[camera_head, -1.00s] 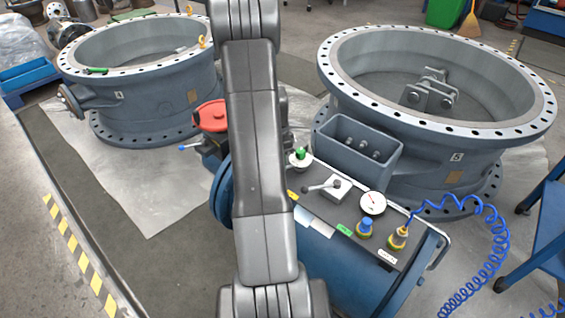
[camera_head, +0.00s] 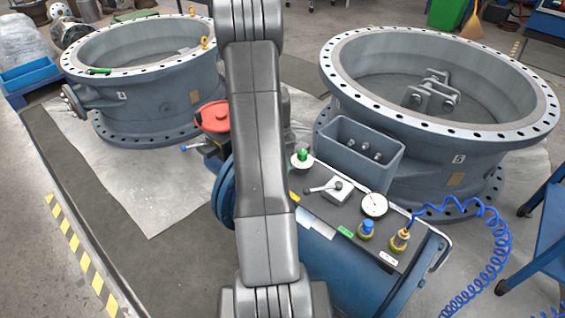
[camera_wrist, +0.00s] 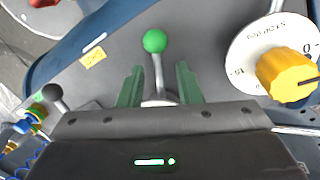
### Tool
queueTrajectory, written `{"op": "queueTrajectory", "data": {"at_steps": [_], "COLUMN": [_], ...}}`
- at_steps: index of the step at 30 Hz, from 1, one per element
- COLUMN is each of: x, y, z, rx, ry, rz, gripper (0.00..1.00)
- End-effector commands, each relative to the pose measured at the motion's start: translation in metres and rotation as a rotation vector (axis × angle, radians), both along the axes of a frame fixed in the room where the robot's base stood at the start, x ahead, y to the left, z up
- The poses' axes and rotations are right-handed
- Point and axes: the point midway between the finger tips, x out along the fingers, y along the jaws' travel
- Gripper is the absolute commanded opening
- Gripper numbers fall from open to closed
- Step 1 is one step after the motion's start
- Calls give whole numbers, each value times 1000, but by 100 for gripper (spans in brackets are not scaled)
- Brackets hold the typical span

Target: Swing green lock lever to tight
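The green lock lever has a green ball knob (camera_wrist: 154,41) on a thin metal stem in the wrist view. In the head view, a small green knob (camera_head: 302,155) stands on a pale round base on the dark panel, just right of my arm. My gripper (camera_wrist: 160,80) has two green fingers spread apart in the wrist view. The stem shows between them with gaps on both sides, and the ball lies beyond their tips. I cannot tell how far the fingers are above the panel. My arm hides the gripper in the head view.
A yellow knob (camera_wrist: 287,75) on a white dial stands right of the fingers. A black-ball lever (camera_wrist: 53,93) is to the left. A gauge (camera_head: 374,205), a blue knob (camera_head: 366,229) and a coiled blue hose (camera_head: 494,245) are near the panel. Large grey valve bodies (camera_head: 440,145) stand behind.

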Motion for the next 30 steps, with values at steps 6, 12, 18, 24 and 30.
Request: {"op": "queueTrajectory", "data": {"at_steps": [6,12,18,24,30], "x": [4,13,20,25,26], "y": [1,4,7,9,9], "z": [20,65,107,130,136], "rx": [0,1,0,1,0], "ry": [-2,-5,-4,-2,-1], "rz": [1,1,0,0,0], "gripper": [32,32,32,32,32]}}
